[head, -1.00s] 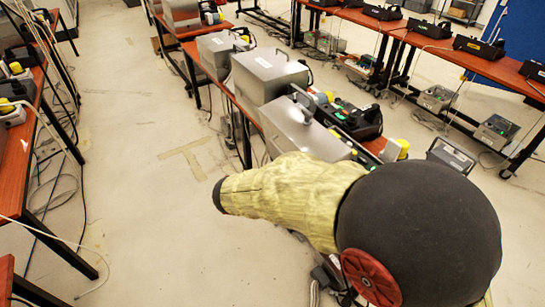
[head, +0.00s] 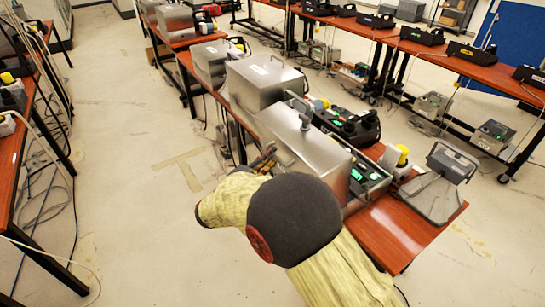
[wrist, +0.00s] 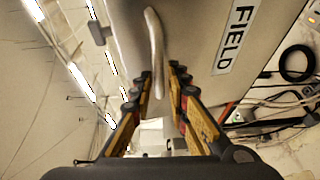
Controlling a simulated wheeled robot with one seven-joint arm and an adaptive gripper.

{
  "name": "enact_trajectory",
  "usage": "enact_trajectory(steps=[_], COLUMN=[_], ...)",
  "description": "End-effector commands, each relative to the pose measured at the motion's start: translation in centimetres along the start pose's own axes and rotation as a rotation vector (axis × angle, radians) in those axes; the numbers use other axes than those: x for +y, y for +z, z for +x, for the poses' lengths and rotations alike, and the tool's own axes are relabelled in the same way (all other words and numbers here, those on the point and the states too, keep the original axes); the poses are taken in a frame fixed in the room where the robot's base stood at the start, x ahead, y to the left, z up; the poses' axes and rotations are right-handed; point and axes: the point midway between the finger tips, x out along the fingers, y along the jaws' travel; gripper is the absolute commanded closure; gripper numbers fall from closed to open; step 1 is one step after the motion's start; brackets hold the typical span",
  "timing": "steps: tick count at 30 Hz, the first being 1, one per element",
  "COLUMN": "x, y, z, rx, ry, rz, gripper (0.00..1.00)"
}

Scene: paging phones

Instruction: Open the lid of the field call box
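The field call box, a silver metal box, fills the upper part of the wrist view, with a white "FIELD" label (wrist: 238,38) and a pale curved handle (wrist: 156,40) on its face. My gripper (wrist: 160,75) is open, its two yellow-and-black fingers apart on either side of the handle's lower end. I cannot tell whether they touch it. In the head view, the nearest silver box (head: 318,155) stands on the red-brown table beside my gripper (head: 266,160), which is partly hidden by my arm. Its lid looks down.
More silver boxes (head: 262,82) stand behind along the same table. A black phone unit (head: 352,125) and a grey horn-shaped speaker (head: 440,185) are at the right. Cables (wrist: 285,95) hang near the box in the wrist view. The floor at left is open.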

Motion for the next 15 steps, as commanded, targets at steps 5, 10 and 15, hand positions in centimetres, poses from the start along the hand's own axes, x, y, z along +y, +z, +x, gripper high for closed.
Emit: enact_trajectory(steps=[5,10,15], x=[0.00,0.06,0.06], y=[0.04,0.01,0.01], z=[1.35,1.52,1.50], rx=[-0.001,0.000,0.000], ry=[0.000,0.000,0.000], rz=[0.001,0.000,0.000], gripper=[0.83,0.83,0.86])
